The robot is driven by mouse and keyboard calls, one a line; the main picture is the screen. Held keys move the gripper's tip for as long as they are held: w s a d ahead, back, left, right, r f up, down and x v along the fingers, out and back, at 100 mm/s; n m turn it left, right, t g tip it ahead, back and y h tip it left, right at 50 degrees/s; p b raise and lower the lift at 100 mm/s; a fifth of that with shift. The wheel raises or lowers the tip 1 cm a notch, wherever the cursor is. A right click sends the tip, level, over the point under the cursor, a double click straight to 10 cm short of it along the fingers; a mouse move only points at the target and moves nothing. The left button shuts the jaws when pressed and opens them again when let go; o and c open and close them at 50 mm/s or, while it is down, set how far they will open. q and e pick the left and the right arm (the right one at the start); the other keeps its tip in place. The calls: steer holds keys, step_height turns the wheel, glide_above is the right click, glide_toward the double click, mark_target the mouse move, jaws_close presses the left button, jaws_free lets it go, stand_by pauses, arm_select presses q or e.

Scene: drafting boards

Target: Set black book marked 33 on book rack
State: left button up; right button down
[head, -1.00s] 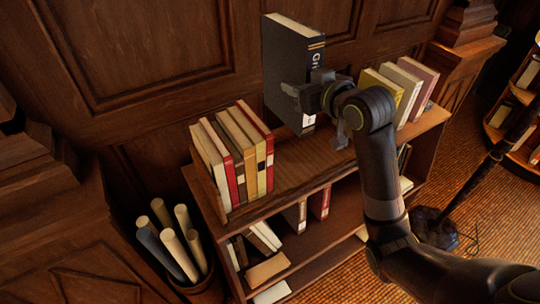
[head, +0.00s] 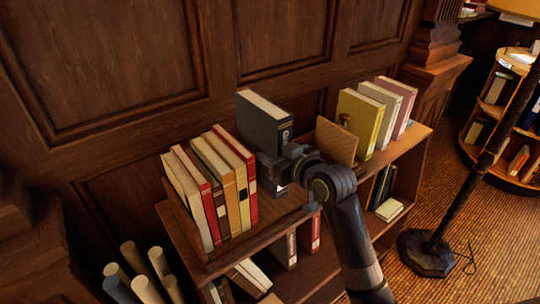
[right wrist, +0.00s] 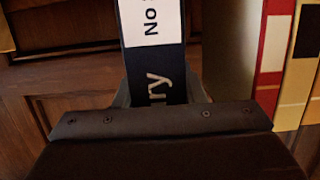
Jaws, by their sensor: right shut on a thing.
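The black book (head: 264,128) stands upright above the top of the wooden book rack (head: 398,152), between two groups of books. My right gripper (head: 281,168) is shut on its spine. The gripper hides the lower spine, and I cannot tell whether the book touches the board. In the right wrist view the dark spine (right wrist: 155,62) runs up between the jaws, with a white label reading "No 3", partly cut off. My left gripper is not in view.
A row of red, cream and yellow books (head: 215,185) stands close left of the black book. A tan upright board (head: 337,142) and yellow, cream and pink books (head: 361,122) stand to its right. Rolled papers (head: 128,258) are at lower left, a lamp stand (head: 428,252) at right.

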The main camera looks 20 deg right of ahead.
step_height(320, 180, down, 5)
steer(key=shift+r, duration=0.1)
steer(key=shift+f, duration=0.35)
steer(key=c, duration=1.3)
jaws_free()
steer(key=shift+f, duration=0.35)
steer(key=shift+c, duration=0.2)
steer(key=o, duration=0.4)
